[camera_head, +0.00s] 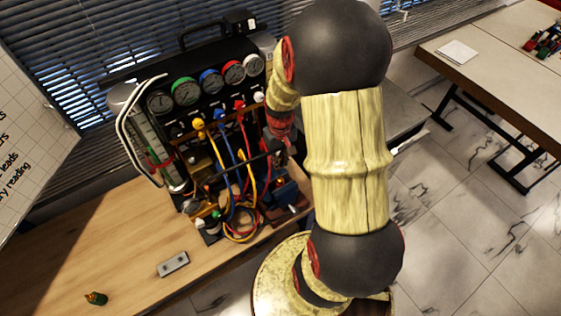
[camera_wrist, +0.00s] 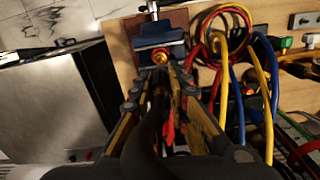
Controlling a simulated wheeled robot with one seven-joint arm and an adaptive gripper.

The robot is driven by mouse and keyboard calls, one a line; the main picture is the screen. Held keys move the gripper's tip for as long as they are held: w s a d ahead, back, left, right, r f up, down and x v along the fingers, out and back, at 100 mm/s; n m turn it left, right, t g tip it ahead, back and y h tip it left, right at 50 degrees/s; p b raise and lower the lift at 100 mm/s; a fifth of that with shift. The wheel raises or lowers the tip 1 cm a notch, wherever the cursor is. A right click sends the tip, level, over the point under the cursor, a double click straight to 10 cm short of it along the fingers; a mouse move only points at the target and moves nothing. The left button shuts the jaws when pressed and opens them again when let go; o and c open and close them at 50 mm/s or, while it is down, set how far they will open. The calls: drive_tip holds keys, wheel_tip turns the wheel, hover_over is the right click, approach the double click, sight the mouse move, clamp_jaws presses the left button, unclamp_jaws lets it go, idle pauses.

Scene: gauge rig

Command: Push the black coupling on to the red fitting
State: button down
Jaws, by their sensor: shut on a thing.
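My gripper (camera_wrist: 161,84) shows in the wrist view with its fingers close together. It is shut on a dark thing, apparently the black coupling (camera_wrist: 150,130), which is partly hidden by the fingers. In the head view my gripper is mostly hidden in the clutter at the rig's right side. A red fitting (camera_head: 239,105) shows on the rig front below the red-rimmed gauge.
The gauge rig (camera_head: 204,62) stands on a wooden bench (camera_head: 110,245). Yellow, blue and red hoses (camera_head: 238,200) hang before it. A blue vise (camera_wrist: 158,38) is beyond my fingertips in the wrist view.

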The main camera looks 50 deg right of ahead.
drive_tip(key=shift+f+b, duration=1.8)
drive_tip(key=shift+f, duration=0.8)
drive_tip(key=shift+f, duration=0.25)
drive_tip(key=shift+f+b, duration=0.35)
drive_tip(key=shift+b, duration=0.05)
drive_tip(key=shift+f+b, duration=0.5)
drive_tip(key=shift+f, duration=0.25)
drive_tip(key=c, duration=1.9)
unclamp_jaws()
drive_tip(key=shift+o, duration=1.1)
drive_tip(key=o, duration=0.4)
drive_tip(key=shift+c, duration=0.2)
